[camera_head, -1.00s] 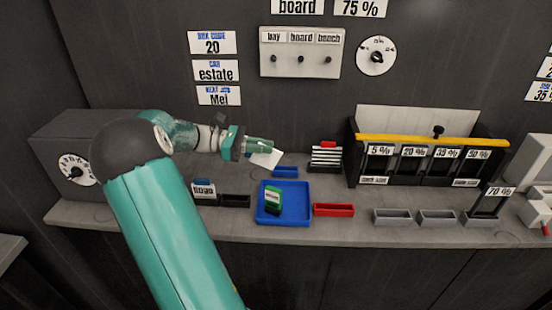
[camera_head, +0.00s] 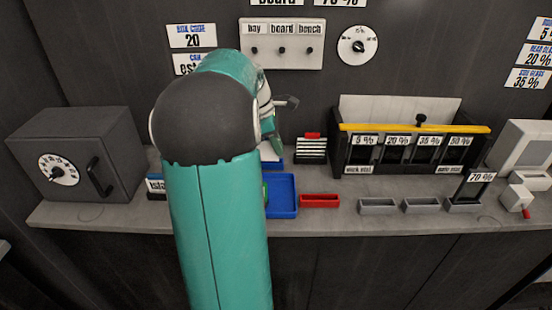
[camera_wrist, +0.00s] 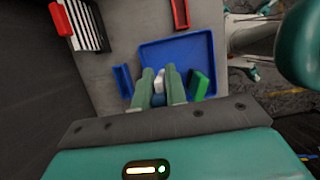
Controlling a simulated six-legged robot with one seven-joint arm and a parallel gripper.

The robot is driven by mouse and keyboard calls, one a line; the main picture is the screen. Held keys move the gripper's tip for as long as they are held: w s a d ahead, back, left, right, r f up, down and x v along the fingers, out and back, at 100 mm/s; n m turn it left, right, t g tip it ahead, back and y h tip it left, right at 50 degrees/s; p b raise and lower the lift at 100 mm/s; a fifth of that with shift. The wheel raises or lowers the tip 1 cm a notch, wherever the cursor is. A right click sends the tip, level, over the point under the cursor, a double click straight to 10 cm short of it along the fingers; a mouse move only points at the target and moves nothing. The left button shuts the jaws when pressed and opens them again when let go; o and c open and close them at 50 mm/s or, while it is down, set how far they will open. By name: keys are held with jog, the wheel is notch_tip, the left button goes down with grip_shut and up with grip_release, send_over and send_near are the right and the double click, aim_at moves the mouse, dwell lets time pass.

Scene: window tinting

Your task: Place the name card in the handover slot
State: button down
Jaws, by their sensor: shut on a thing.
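My gripper (camera_wrist: 159,84) points down over the blue tray's near edge in the wrist view, its two green fingers close together. It is shut on the white name card (camera_head: 268,152), which shows only in part beside my arm in the head view. In the wrist view, a small pale patch shows between the fingers. No slot carries a readable handover label. A small blue slot (camera_wrist: 122,81) lies beside the blue tray, left of my fingers, and a red slot (camera_wrist: 180,14) lies beyond it. I cannot tell which is the handover slot.
The blue tray (camera_wrist: 180,50) holds a green and white block (camera_wrist: 200,82). A striped rack (camera_head: 312,150) stands behind the red slot. A black film rack (camera_head: 415,155) and grey slots (camera_head: 420,206) are to the right. A grey safe (camera_head: 75,155) is at left.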

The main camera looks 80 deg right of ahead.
jog(key=d+f, duration=0.3)
jog(key=w+d+f, duration=0.1)
jog(key=d+f, duration=0.1)
jog(key=d, duration=0.2)
jog(key=d+f, duration=0.3)
jog(key=d, duration=0.1)
jog(key=shift+w+d+f, duration=0.1)
jog(key=shift+w+f, duration=0.2)
jog(key=shift+w, duration=0.1)
jog(key=shift+d+f, duration=0.15)
jog(key=shift+f, duration=1.5)
jog(key=shift+f, duration=0.1)
jog(key=c, duration=1.4)
grip_release()
jog(key=v, duration=1.2)
